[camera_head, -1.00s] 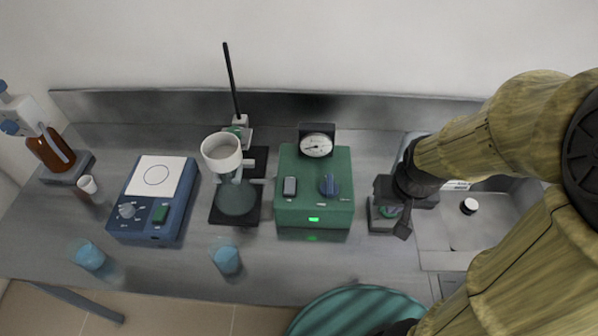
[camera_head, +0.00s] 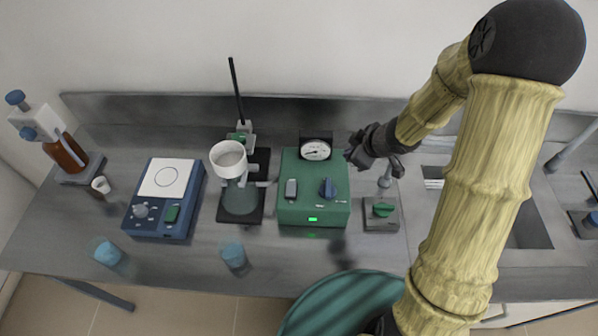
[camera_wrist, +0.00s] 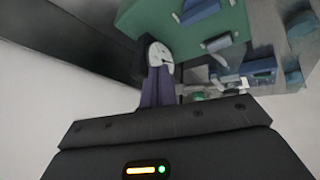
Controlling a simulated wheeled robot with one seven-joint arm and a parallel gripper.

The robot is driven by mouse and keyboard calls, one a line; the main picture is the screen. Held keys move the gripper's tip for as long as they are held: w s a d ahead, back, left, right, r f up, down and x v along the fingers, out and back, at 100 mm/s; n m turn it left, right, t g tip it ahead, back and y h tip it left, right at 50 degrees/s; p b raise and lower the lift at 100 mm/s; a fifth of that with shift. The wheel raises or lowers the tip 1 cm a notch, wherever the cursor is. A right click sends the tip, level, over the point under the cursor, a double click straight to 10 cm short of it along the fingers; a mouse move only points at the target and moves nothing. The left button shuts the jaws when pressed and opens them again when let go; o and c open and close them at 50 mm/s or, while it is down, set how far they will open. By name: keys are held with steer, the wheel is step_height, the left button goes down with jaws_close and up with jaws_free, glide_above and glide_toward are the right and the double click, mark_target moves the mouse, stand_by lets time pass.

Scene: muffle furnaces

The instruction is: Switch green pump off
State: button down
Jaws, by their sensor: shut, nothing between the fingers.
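The green pump (camera_head: 288,163) is a box on the steel bench, with a grey rocker switch (camera_head: 291,189), a blue knob (camera_head: 328,188) and a lit green lamp (camera_head: 313,219). A round white gauge (camera_head: 316,150) stands at its back. My gripper (camera_head: 353,156) is shut and empty, just right of the gauge and above the pump's back right corner. In the wrist view the closed fingers (camera_wrist: 158,86) overlap the gauge (camera_wrist: 160,54). Which way the rocker is tipped I cannot tell.
A valve block with a green knob (camera_head: 382,210) stands right of the pump. Left are a filter funnel (camera_head: 229,158) over a flask (camera_head: 240,198), a blue hotplate (camera_head: 160,228) and blue beakers (camera_head: 233,255). A sink (camera_head: 528,232) lies right. The bench's front strip is mostly clear.

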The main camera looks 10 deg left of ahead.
steer(key=s+a+n+g+y+p, duration=0.3)
steer(key=a+n+g+y, duration=0.1)
steer(key=a+n, duration=0.2)
steer(key=shift+s+a+f, duration=0.15)
steer(key=shift+s+f, duration=0.05)
steer(key=shift+s, duration=0.1)
steer(key=shift+a+f, duration=0.1)
glide_above(290, 184)
steer(key=d, duration=0.3)
steer(key=f, duration=0.4)
steer(key=s+f, duration=0.1)
steer(key=f, duration=0.1)
steer(key=shift+a+f+p, duration=0.1)
steer(key=shift+f+p, duration=0.2)
steer(key=shift+p, duration=0.1)
steer(key=f, duration=0.2)
steer(key=p, duration=0.1)
steer(key=shift+w+a+f, duration=0.1)
steer(key=shift+w+f, duration=0.15)
steer(key=shift+f, duration=0.15)
steer(key=shift+w+f, duration=0.1)
steer(key=shift+f, duration=0.55)
steer(key=shift+f, duration=0.1)
